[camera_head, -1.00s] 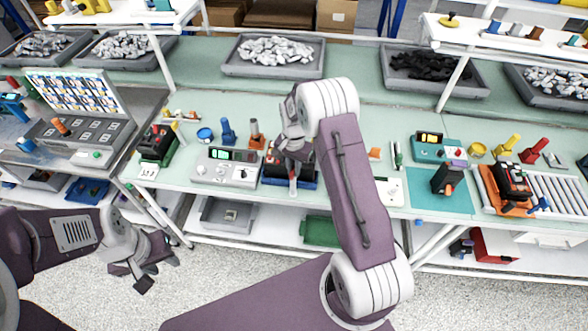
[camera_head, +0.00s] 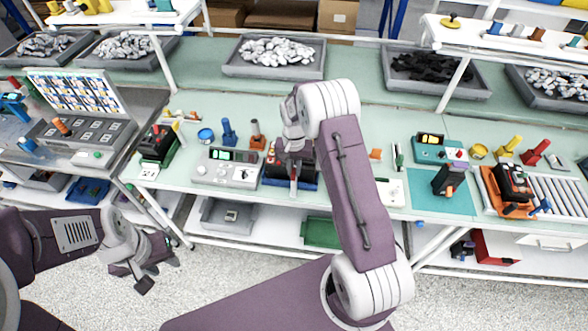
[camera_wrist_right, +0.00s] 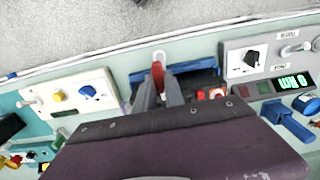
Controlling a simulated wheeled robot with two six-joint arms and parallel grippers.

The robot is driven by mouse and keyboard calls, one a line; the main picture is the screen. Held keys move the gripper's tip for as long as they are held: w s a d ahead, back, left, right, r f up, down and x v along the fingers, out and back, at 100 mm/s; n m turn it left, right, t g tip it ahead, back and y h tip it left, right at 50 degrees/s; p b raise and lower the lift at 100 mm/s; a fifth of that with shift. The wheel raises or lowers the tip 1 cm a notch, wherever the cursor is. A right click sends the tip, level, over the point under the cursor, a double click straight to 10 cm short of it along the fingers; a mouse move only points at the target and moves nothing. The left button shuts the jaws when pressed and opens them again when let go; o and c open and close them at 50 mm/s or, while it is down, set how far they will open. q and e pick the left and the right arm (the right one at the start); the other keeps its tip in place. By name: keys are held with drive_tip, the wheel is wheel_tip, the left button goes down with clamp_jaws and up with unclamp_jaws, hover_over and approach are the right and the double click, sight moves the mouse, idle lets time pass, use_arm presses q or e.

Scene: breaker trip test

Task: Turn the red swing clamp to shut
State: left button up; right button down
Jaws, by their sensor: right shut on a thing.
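The red swing clamp (camera_wrist_right: 158,76) shows in the right wrist view between the fingers of my right gripper (camera_wrist_right: 159,88), with a pale loop just beyond its end. My right gripper (camera_head: 293,176) is shut on the clamp's red part. In the head view the clamp sits at the blue-based fixture (camera_head: 273,182) on the bench, mostly hidden by my gripper and wrist. The fixture's blue base (camera_wrist_right: 200,76) also shows in the wrist view. My left gripper (camera_head: 157,273) hangs empty in front of the bench at lower left, its fingers apart.
A grey test unit with a green display (camera_head: 224,168) stands close left of the fixture. A white panel with knobs (camera_wrist_right: 72,98) lies on the other side. Blue (camera_head: 229,133) and orange-brown (camera_head: 256,137) handled pieces stand behind.

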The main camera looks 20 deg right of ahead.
sight(294, 170)
drive_tip(key=shift+w+r, duration=0.1)
drive_tip(key=c, duration=1.4)
unclamp_jaws()
drive_tip(key=shift+c, duration=0.2)
wheel_tip(294, 170, up, 9)
drive_tip(key=shift+b, duration=1.05)
